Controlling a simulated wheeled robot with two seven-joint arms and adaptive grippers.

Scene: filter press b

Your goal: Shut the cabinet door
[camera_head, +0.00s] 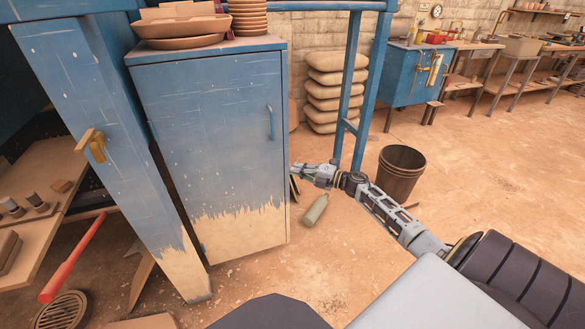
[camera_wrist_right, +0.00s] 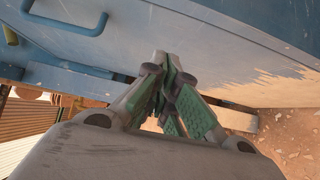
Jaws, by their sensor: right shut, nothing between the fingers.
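The cabinet (camera_head: 208,150) stands left of centre in the head view, blue above and worn to cream at the bottom. Its door faces me, with a blue bar handle (camera_head: 271,122) near the right edge. The door looks shut or nearly so; I cannot tell whether a gap is left. My right gripper (camera_head: 296,170) is at the door's right edge, below the handle height. In the right wrist view its green-padded fingers (camera_wrist_right: 168,68) are together and empty, close against the blue panel; contact is unclear. The handle (camera_wrist_right: 68,20) shows at upper left. My left gripper is out of view.
A blue post (camera_head: 115,150) with a brass latch stands left of the cabinet. Pottery (camera_head: 180,28) sits on its top. A green bottle (camera_head: 315,210) and a brown bucket (camera_head: 400,172) are on the floor at right. Stacked sacks (camera_head: 330,90) are behind. Floor at far right is free.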

